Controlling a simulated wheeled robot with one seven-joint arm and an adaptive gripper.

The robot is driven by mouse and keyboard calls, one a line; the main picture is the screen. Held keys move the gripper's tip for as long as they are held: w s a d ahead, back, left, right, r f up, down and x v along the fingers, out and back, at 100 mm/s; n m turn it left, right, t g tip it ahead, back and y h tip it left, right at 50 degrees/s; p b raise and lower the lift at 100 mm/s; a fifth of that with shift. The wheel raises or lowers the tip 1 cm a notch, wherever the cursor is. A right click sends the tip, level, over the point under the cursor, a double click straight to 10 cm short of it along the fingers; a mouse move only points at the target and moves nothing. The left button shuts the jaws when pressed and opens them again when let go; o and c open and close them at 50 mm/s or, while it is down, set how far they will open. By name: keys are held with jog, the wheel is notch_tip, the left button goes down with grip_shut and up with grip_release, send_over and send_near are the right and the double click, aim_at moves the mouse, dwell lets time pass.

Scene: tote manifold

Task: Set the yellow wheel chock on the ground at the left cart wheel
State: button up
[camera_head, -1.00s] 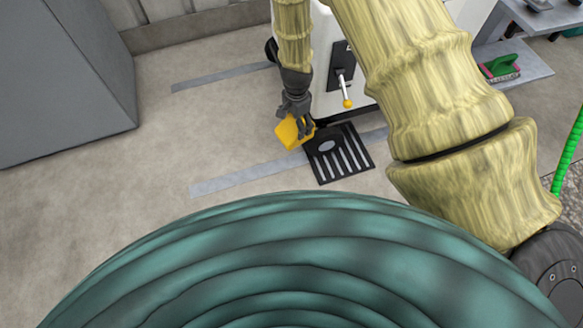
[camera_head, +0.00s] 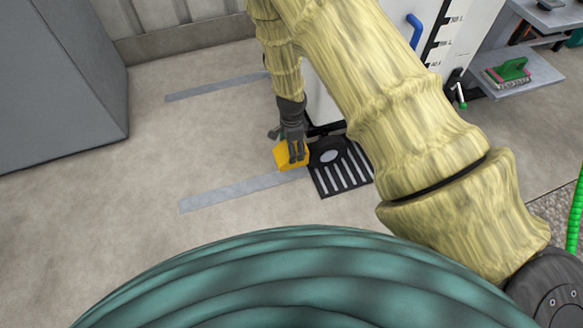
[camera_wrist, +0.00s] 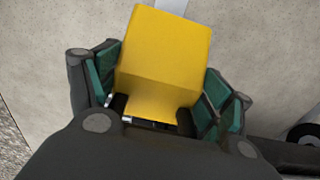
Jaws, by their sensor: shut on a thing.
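The yellow wheel chock (camera_head: 289,156) is held in my gripper (camera_head: 296,150), low over the floor just left of the black drain grate; I cannot tell whether it touches the ground. In the wrist view the chock (camera_wrist: 165,60) sits between the green-padded fingers of my gripper (camera_wrist: 160,95), which are shut on it. The white cart (camera_head: 322,100) stands behind my arm, its lower front partly hidden. A dark round wheel (camera_wrist: 305,134) shows at the right edge of the wrist view, apart from the chock.
A black slotted grate (camera_head: 342,172) lies right of the chock. Grey floor strips (camera_head: 235,191) run left of it. A grey cabinet (camera_head: 60,80) stands far left. The left floor is clear.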

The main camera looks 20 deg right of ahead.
notch_tip(320, 180, down, 11)
jog(key=b, duration=0.5)
jog(key=shift+r, duration=0.3)
jog(key=o, duration=1.2)
